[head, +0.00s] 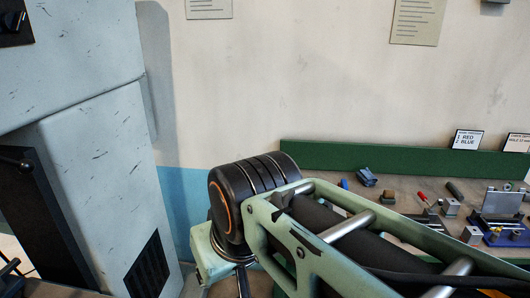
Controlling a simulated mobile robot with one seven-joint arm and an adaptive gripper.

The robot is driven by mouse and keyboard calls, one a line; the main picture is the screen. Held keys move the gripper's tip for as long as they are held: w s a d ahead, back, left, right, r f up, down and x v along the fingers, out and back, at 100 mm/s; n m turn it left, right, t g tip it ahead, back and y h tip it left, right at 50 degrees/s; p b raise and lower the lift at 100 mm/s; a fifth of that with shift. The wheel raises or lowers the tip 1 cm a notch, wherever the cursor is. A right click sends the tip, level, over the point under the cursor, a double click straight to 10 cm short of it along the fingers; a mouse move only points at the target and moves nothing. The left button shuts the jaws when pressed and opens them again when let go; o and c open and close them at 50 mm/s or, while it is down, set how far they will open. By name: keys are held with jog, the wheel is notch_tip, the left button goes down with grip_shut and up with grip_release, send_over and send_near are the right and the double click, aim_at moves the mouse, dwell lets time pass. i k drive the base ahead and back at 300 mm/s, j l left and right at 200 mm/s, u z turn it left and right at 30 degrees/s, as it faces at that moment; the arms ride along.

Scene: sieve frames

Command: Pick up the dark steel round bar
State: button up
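A small dark, rod-like piece (455,190) lies on the workbench at the right of the head view, near the green backboard. It looks like the dark steel round bar, but it is too small to be sure. Nothing is seen touching it. My arm's pale green links and black joint fill the lower middle of the view and hide part of the bench. My gripper is not in view, so its fingers and anything in them cannot be seen.
The workbench (408,186) has a green backboard (370,158). On it are a blue part (367,177), a red-handled tool (424,198), metal blocks (450,207) and a blue-based fixture (503,232). A grey machine cabinet (95,160) stands at left.

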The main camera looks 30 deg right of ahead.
aim_at(455, 192)
jog(key=z, duration=2.45)
jog(key=i+l+u, duration=0.1)
jog(key=i, duration=0.25)
jog(key=i+l+u, duration=0.1)
jog(key=i+l, duration=0.2)
